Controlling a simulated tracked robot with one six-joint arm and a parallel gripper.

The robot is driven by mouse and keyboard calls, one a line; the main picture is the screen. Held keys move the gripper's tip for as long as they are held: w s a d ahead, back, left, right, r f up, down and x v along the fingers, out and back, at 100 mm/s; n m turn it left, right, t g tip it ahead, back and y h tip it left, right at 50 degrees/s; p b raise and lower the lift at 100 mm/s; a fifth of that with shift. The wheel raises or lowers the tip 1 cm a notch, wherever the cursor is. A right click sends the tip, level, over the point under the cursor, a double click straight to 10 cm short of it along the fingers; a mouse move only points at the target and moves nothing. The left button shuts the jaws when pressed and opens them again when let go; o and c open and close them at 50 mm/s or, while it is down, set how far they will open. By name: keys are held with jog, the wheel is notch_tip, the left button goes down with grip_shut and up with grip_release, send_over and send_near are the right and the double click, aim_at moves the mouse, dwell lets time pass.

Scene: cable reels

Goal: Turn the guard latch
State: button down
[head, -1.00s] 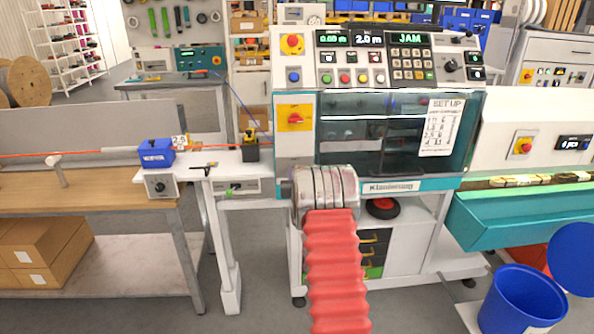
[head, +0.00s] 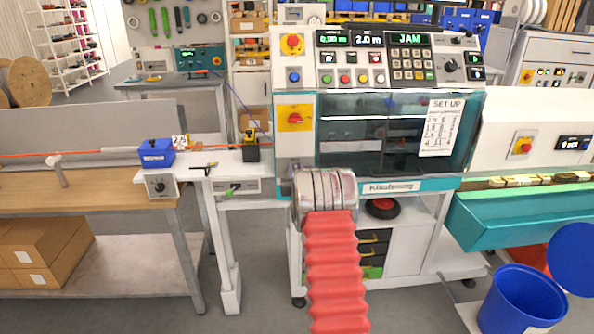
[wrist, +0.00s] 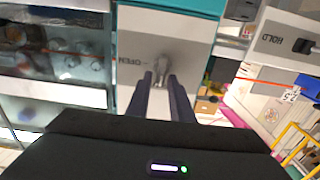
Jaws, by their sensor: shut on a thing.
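The guard latch (wrist: 161,52) is a small grey metal handle on a white panel in the wrist view, with the word OPEN printed to its left. My gripper (wrist: 162,77) has its two dark fingers closed around the latch's near end. The fingers hide part of the latch. In the head view my arm covers both the gripper and the latch. The guard (head: 385,132) is a dark see-through window on the machine front, and it looks closed. The machine's display (head: 410,39) reads JAM.
A red switch on a yellow plate (head: 295,118) is on the machine's left column. A blue measuring unit (head: 157,153) stands on the bench to the left. A HOLD panel (wrist: 287,40) is at the wrist view's right. A blue bin (head: 522,300) is at front right.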

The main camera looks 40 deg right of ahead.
jog(key=shift+s+d+f+m, duration=0.1)
jog(key=shift+s+m, duration=0.05)
jog(key=shift+m, duration=0.25)
jog(key=f+m, duration=0.1)
jog(key=m, duration=1)
jog(key=f+m, duration=0.1)
jog(key=m, duration=0.5)
jog(key=shift+s+d+f, duration=0.3)
jog(key=shift+s+d, duration=0.05)
jog(key=shift+d, duration=0.05)
jog(key=c, duration=1.9)
grip_release()
jog(key=shift+r, duration=0.1)
jog(key=shift+o, duration=0.3)
jog(key=shift+d+r, duration=0.2)
jog(key=shift+r, duration=0.05)
jog(key=shift+s+d+r, duration=0.1)
jog(key=shift+r, duration=0.05)
